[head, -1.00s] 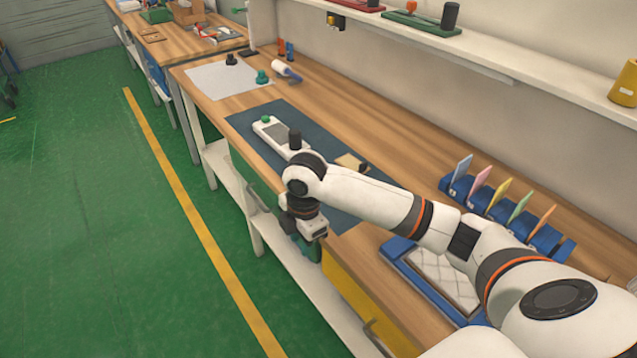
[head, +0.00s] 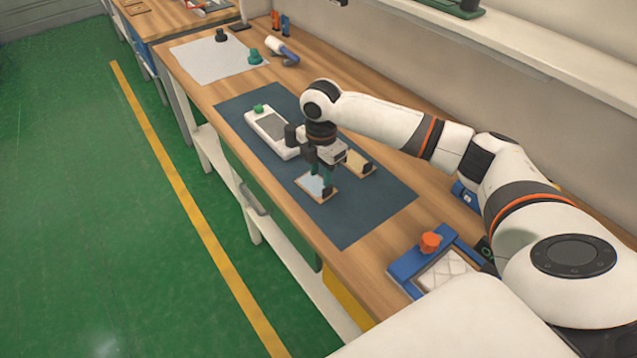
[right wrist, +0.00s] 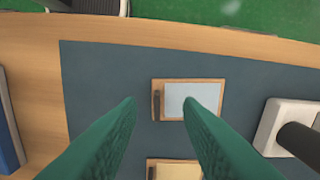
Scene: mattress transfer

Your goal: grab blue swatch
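The blue swatch (head: 313,184) is a pale blue panel on a small wooden board, lying flat on the dark blue mat (head: 365,222). It also shows in the right wrist view (right wrist: 186,98), with a small dark handle at the board's left end. My right gripper (head: 322,181) points down over this board. In the right wrist view its two green fingers (right wrist: 161,104) are apart, with the handle between the tips in the picture and nothing gripped. I cannot tell how high the tips are. My left gripper is not in view.
A similar board with a yellowish panel (head: 354,160) lies close behind. A white device (head: 271,130) with a green knob and dark cylinder stands left. A blue frame (head: 407,267) with an orange knob and quilted pad is at the right front. The mat's front part is clear.

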